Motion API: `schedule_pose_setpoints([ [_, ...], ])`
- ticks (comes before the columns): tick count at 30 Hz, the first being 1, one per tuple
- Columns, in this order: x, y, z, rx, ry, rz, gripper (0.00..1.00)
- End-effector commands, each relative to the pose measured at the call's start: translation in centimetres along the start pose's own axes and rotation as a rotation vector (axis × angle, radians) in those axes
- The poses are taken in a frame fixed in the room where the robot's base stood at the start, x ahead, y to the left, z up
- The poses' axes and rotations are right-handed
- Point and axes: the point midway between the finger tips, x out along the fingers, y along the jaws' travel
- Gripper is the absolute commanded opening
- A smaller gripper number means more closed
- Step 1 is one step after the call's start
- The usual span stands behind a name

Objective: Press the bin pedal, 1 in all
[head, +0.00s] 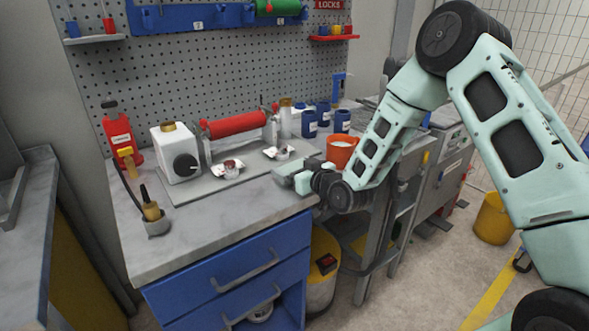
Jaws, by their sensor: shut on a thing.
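A yellow container with a dark top and a red patch (322,272) stands on the floor beside the blue drawers, partly hidden by the bench. A yellow bucket-like bin (493,219) stands on the floor at the right. I cannot make out a pedal on either one. My gripper (288,177) is low over the bench's right front edge, pointing left, well above the floor. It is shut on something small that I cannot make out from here.
An orange cup (342,151) stands just behind my wrist. A red roller machine (235,125), a white box with a black knob (177,153), small dishes and dark blue jars (310,124) crowd the bench (200,232). Free floor lies at the lower right.

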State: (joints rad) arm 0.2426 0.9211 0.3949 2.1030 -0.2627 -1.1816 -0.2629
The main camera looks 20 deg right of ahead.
Motion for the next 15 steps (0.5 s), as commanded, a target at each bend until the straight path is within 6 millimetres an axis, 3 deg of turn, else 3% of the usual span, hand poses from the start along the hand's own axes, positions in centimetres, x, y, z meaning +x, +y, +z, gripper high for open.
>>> schedule_pose_setpoints([
  [14,0.16,-0.02,1.09,-0.001,0.001,0.0,0.65],
  [15,0.13,-0.01,0.91,0.0,0.001,0.0,1.0],
])
